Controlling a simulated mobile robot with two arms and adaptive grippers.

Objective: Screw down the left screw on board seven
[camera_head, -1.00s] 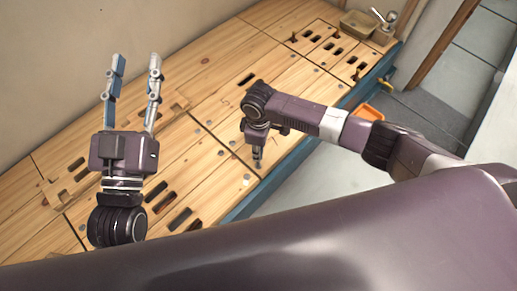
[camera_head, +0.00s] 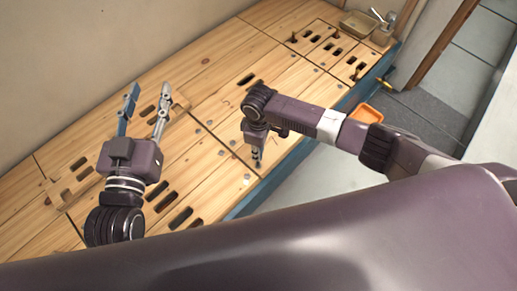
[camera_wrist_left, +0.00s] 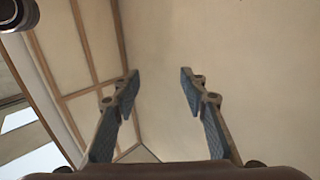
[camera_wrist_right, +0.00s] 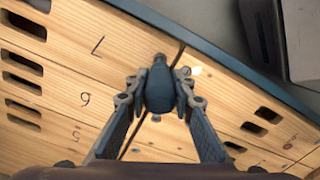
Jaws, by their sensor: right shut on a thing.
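My right gripper (camera_wrist_right: 160,103) is shut on a dark blue, rounded tool handle (camera_wrist_right: 159,82), seen almost end-on in the right wrist view. In the head view, my right gripper (camera_head: 257,152) points down at the bench near its front edge. The tool's tip and whatever lies under it are hidden, so I cannot tell if it touches a screw. A board mark that looks like an upside-down seven (camera_wrist_right: 97,47) lies left of the handle. My left gripper (camera_head: 149,92) is open and empty above the bench; its spread fingers also show in the left wrist view (camera_wrist_left: 160,78).
The wooden bench (camera_head: 215,85) has slotted boards and several small pegs. A pale round spot (camera_wrist_right: 195,70) lies close to the handle. A tray (camera_head: 357,25) stands at the far end, and an orange bin (camera_head: 364,115) sits beyond the front edge. A wall borders the back.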

